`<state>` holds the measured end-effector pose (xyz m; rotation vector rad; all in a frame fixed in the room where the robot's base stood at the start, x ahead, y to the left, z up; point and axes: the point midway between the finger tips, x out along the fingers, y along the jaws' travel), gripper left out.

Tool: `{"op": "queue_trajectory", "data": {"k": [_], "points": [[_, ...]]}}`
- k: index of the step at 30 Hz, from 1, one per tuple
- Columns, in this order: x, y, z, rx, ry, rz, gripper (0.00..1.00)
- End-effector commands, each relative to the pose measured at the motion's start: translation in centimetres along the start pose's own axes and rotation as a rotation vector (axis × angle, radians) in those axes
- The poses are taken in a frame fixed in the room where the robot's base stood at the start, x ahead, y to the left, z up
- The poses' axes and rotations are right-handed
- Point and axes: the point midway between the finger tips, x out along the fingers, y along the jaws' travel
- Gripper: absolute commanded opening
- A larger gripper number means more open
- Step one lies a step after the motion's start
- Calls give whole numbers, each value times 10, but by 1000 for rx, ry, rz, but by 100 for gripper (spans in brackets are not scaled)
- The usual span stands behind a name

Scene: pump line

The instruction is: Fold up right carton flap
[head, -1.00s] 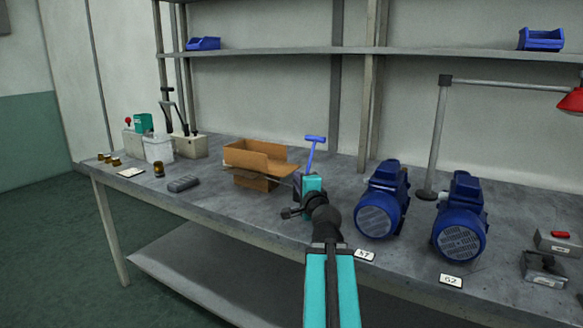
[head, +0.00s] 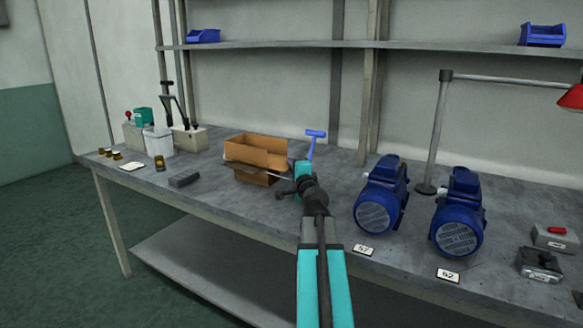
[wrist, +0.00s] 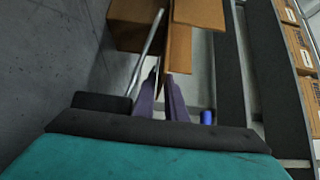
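The open brown carton (head: 250,155) stands on the bench, left of the middle in the head view. Its right flap (head: 281,160) looks raised at the carton's right end. In the wrist view, cardboard panels of the carton (wrist: 140,35) are at the top, and one upright panel (wrist: 179,48) is just beyond my fingertips. The tips are at or very near the panel; contact cannot be told. In the head view my gripper's fingers are mostly hidden by my arm.
A thin metal rod (wrist: 148,52) runs beside the carton. A blue T-handled tool (head: 312,142) stands behind my wrist. Two blue pumps (head: 382,195) (head: 458,212) stand to the right.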

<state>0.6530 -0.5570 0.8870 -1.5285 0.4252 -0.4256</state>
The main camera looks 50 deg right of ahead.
Motion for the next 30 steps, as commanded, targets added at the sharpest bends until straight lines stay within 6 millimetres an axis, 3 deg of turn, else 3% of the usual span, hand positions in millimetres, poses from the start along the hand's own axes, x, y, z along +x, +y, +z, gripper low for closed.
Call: {"op": "queue_trajectory", "data": {"k": [13,16,30], "points": [[4,0,-1,0,1,0,11],[4,0,-1,0,1,0,0],[4,-2,-1,-7,1,8,0]]}}
